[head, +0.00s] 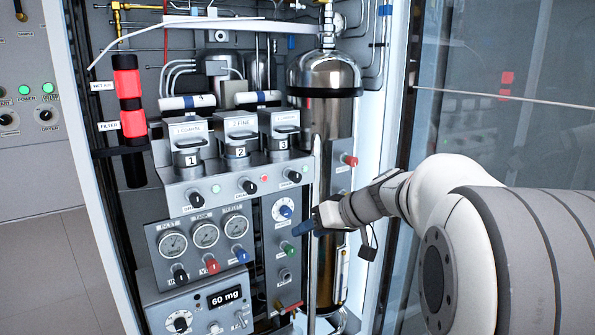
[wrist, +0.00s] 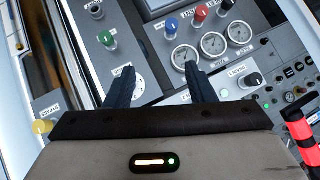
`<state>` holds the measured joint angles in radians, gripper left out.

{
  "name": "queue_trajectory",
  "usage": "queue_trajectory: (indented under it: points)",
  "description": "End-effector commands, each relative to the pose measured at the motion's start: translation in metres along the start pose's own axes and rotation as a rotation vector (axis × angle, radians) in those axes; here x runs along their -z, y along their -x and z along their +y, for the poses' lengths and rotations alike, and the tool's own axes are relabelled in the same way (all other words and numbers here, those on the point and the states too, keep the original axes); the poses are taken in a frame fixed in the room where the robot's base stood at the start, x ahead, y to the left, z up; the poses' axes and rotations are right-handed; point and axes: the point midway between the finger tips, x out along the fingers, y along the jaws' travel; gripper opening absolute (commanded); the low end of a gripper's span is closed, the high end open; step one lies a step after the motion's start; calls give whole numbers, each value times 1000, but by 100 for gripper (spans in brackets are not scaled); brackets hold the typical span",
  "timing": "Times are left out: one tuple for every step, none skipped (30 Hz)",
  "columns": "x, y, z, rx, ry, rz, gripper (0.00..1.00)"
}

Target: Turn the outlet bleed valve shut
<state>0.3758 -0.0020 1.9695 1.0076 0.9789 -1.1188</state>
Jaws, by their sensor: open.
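The blue knob (head: 241,255) sits below the rightmost gauge (head: 237,227), whose label appears to read OUTLET. I take this knob as the outlet bleed valve, but its own label is too small to read. It also shows in the wrist view (wrist: 171,25), beyond the fingertips. My gripper (head: 303,229) is to the right of the gauge panel, near the white dial with a blue centre (head: 286,212). In the wrist view my gripper (wrist: 158,70) is open, with nothing between its two dark fingers. The left finger partly covers the white dial.
A red knob (head: 212,266) and a black knob (head: 180,275) sit beside the blue knob. A green knob (head: 288,249) is on the narrow panel to its right. A shiny steel cylinder (head: 325,75) stands behind my gripper. A glass door (head: 500,100) is at right.

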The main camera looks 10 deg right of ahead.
Motion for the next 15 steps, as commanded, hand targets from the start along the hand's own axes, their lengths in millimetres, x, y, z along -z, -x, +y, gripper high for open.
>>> queue_trajectory:
  points:
    - [23, -2, 34, 8, 30, 104, 50]
    - [39, 1, 50, 9, 58, 169, 50]
    - [59, 7, 72, 3, 96, 253, 50]
    - [72, 13, 88, -7, 124, 314, 50]
    - [84, 19, 104, -20, 152, 372, 50]
    - [98, 28, 124, -41, 188, 444, 50]
    - [106, 34, 138, -59, 213, 493, 50]
    - [114, 41, 152, -79, 236, 537, 50]
    - [122, 50, 167, -104, 264, 589, 50]
    - [128, 57, 177, -124, 282, 624, 50]
    - [132, 62, 186, -140, 297, 652, 50]
    - [137, 69, 195, -161, 316, 685, 50]
    - [139, 72, 201, -173, 326, 703, 50]
    - [141, 75, 205, -182, 335, 717, 50]
    - [144, 78, 209, -192, 344, 732, 50]
